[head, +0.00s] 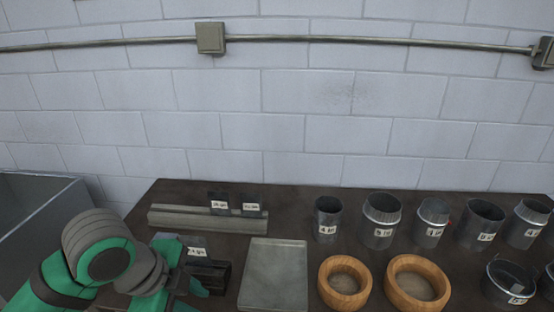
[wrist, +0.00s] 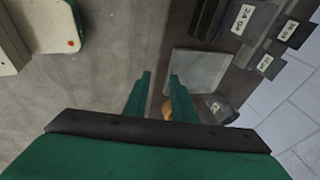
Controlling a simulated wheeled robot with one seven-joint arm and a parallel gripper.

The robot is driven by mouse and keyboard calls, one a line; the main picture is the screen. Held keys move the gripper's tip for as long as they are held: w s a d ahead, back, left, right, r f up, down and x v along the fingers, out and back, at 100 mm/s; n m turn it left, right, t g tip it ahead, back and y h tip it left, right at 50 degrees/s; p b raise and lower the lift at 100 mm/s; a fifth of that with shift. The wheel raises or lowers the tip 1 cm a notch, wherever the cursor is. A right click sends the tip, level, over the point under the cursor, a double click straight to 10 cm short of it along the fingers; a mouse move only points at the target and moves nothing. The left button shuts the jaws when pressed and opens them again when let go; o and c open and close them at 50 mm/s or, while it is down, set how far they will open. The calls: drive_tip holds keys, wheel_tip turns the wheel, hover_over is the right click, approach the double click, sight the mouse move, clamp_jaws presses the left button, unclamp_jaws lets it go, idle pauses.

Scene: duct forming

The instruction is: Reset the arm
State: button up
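My arm reaches in from the lower left of the head view, beside the left end of the dark workbench (head: 285,204). Its end partly covers a labelled dark block there. My gripper (wrist: 160,74) shows in the wrist view as two green fingers with a gap between them. No object is held in the gap. The fingers point past a grey metal sheet (wrist: 197,70) on the bench, and part of a wooden ring (wrist: 167,107) shows behind them.
A metal bar (head: 180,218) with labelled dark pieces lies at the back left of the bench. The metal sheet (head: 273,275) lies mid-bench. Two wooden rings (head: 327,284) (head: 395,290) and several labelled metal cylinders (head: 381,225) stand to the right. A grey bin (head: 40,205) is at far left.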

drive_tip(key=w+d+r+n+t+h, duration=0.35)
drive_tip(key=w+d+t, duration=0.3)
drive_tip(key=d, duration=0.25)
drive_tip(key=w+d+r+n+t+h, duration=0.3)
drive_tip(key=w+d+n+t+h, duration=0.15)
drive_tip(key=w+d, duration=0.45)
drive_tip(key=s+f+n+t+y, duration=0.2)
drive_tip(key=s+f+n+y, duration=0.45)
drive_tip(key=f, duration=0.55)
drive_tip(key=s+f+n+t+y, duration=0.2)
drive_tip(key=s+f+n+y, duration=0.2)
drive_tip(key=s+f+n, duration=0.6)
drive_tip(key=s+a+f+m+g, duration=0.1)
drive_tip(key=s+f, duration=0.3)
drive_tip(key=s, duration=0.7)
drive_tip(key=s+a+f+m+g, duration=0.1)
drive_tip(key=s+f+m, duration=0.3)
drive_tip(key=s, duration=0.8)
drive_tip(key=shift+f+g, duration=0.35)
drive_tip(key=shift+g, duration=0.15)
